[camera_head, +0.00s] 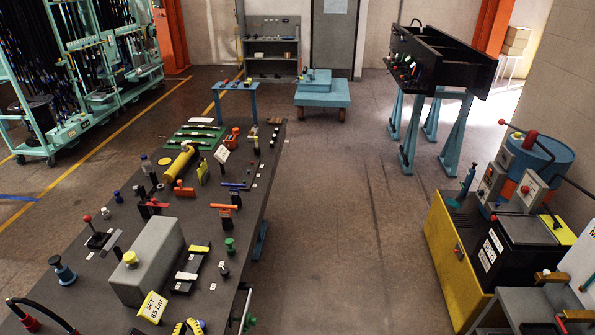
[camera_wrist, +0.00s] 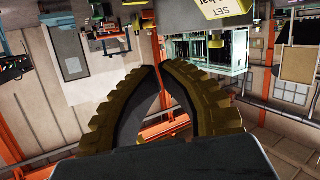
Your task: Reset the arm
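My gripper (camera_wrist: 159,66) shows in the wrist view with its two ridged, brown-yellow fingers curving in until their tips meet or nearly meet. Only background shows in the gap between them, so it holds nothing. In the head view, ridged yellow-and-black tips (camera_head: 189,327) at the bottom edge look like my gripper, just right of the yellow "SET 85 bar" sign (camera_head: 152,307). The rest of my arm is out of that view. The sign also shows upside down at the top of the wrist view (camera_wrist: 222,8).
A dark workbench (camera_head: 240,170) carries a grey box (camera_head: 147,262), hose fittings, a red-knobbed lever and several small parts. A yellow machine (camera_head: 452,262) stands at the right. A black rack (camera_head: 440,60) on blue trestles is behind. The floor aisle between is clear.

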